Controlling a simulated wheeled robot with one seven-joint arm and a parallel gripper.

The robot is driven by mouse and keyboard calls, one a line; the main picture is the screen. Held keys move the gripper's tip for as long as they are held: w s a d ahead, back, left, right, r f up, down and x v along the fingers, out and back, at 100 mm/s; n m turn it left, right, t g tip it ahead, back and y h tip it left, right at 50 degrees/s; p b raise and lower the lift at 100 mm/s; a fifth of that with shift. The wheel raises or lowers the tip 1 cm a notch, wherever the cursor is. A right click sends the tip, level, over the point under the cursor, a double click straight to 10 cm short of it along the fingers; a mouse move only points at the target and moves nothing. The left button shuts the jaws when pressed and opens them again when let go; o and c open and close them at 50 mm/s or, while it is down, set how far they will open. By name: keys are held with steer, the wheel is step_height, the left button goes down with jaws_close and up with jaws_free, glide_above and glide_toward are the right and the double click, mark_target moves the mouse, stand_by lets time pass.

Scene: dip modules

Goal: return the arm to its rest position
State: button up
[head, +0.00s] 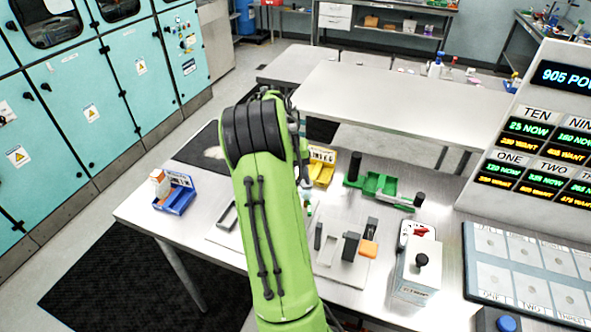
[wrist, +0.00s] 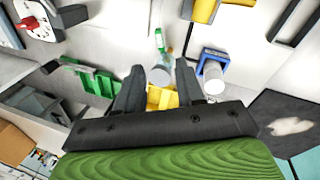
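My green arm rises through the middle of the head view, over the metal table (head: 140,212). My gripper is hidden behind the arm there. In the wrist view my gripper (wrist: 158,78) shows two dark fingers standing apart, with nothing held between them. A yellow bin (wrist: 162,98) shows beyond the gap between the fingers, and in the head view it is just right of the arm (head: 322,173). A small bottle with a green part (wrist: 160,42) is beyond the fingertips in the wrist view.
A blue bin (head: 178,198) stands at the table's left. A green tray (head: 378,184), dark blocks (head: 350,245) and a white box with a black knob (head: 418,270) stand right of the arm. A display panel (head: 540,140) stands at far right. An emptier table (head: 400,98) is behind.

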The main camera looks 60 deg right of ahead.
steer(key=shift+v, duration=1.4)
steer(key=shift+w, duration=0.1)
